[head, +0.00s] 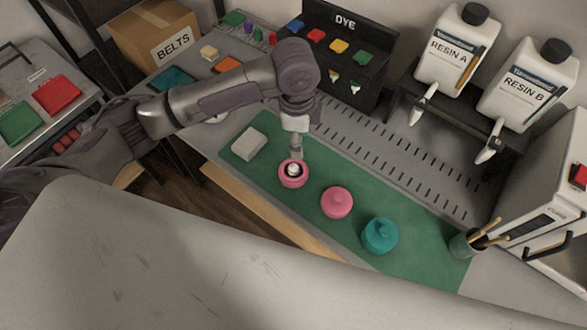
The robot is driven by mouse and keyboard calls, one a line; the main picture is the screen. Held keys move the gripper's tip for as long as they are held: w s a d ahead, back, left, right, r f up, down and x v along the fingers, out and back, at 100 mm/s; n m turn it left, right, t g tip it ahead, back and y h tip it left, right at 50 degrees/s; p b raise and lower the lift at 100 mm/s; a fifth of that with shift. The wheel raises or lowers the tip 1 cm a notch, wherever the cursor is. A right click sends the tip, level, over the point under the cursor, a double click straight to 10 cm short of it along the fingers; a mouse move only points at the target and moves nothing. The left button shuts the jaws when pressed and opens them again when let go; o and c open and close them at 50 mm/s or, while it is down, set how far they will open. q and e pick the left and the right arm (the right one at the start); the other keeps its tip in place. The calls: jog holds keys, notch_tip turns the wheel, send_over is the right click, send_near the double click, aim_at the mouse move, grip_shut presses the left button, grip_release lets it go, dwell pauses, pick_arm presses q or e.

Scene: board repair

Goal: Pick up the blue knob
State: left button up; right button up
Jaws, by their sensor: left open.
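No thing is plainly marked as the blue knob. A teal round piece with a small raised top (380,235) stands on the green mat (425,262), and small blue and purple pieces (248,26) lie at the back beside the dye stand. My left gripper (295,148) points down just above a pink round pot (292,181) with a pale round thing in its middle. The fingers are small and partly hidden by the wrist; the gripper is open. It is well to the left of the teal piece. My right gripper is not in view.
A pink lidded round piece (337,202) stands between the pot and the teal piece. A white block (248,144) lies on the mat. Resin A (449,50) and Resin B (527,90) bottles stand at the back right. A brush cup (465,244) is at the mat's right end.

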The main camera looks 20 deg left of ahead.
pick_arm(q)
jog(key=a+r, duration=0.1)
send_over(293, 168)
jog(key=w, duration=0.1)
jog(key=shift+y, duration=0.3)
notch_tip(293, 168, down, 8)
jog(key=shift+r+p, duration=0.1)
jog(key=shift+p, duration=0.25)
jog(key=f, duration=0.3)
jog(key=f+p, duration=0.1)
jog(key=shift+s+f, duration=0.35)
jog(key=shift+s, duration=0.05)
jog(key=shift+f, duration=0.4)
jog(key=shift+s, duration=0.1)
jog(key=c, duration=1)
